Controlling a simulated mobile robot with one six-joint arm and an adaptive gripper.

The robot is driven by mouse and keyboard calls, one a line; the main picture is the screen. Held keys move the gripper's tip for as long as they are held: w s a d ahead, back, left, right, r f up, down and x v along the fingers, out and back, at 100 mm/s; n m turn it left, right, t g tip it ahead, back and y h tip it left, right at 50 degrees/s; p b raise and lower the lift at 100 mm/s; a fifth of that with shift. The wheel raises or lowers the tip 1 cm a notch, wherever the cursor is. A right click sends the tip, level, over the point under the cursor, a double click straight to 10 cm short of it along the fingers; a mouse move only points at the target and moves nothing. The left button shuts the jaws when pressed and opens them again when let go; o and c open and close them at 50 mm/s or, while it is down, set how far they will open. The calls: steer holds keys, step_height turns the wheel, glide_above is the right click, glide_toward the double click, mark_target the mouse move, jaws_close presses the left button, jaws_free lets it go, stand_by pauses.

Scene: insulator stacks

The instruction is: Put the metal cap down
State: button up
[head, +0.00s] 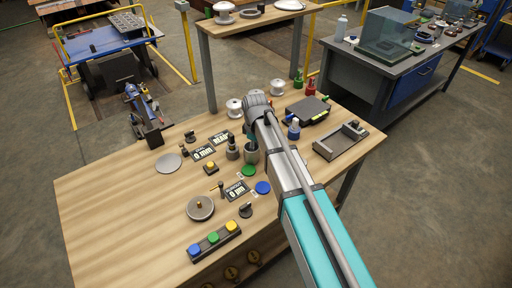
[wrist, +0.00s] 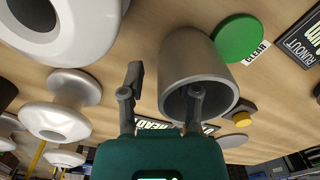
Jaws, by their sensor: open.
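The metal cap (wrist: 180,58) is a plain grey cup with its round mouth facing the wrist camera. In the head view the cap (head: 251,155) is a small grey cup on the wooden table, beside the green disc and partly behind my arm. It appears to rest on the table, mouth up. My gripper (wrist: 166,82) is open at the cap's rim. In the wrist view its right finger overlaps the cap's mouth and its left finger is outside the wall. I cannot tell whether either finger touches it. The head view hides my fingers behind my arm.
A green disc (wrist: 238,38) with a CLEAR label lies next to the cap; a blue disc (head: 263,188) is close by. White insulators (wrist: 58,115) stand at the left of the wrist view. A black-and-grey fixture (head: 341,141) is at the right. The table's front left is clear.

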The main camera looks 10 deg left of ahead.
steer(key=shift+r, duration=0.15)
step_height(320, 180, up, 12)
steer(key=p, duration=1.2)
steer(key=shift+w, duration=0.15)
steer(key=shift+d, duration=0.1)
stand_by(0.8)
steer(key=s+d+m, duration=0.4)
steer(key=d+m, duration=0.1)
steer(key=d, duration=0.6)
steer(key=s+d+m, duration=0.4)
steer(key=d+m, duration=0.1)
steer(key=d, duration=0.6)
steer(key=s+d+m, duration=0.4)
steer(key=d+m, duration=0.2)
steer(key=d, duration=0.5)
steer(key=shift+s, duration=0.25)
steer(key=shift+d, duration=0.1)
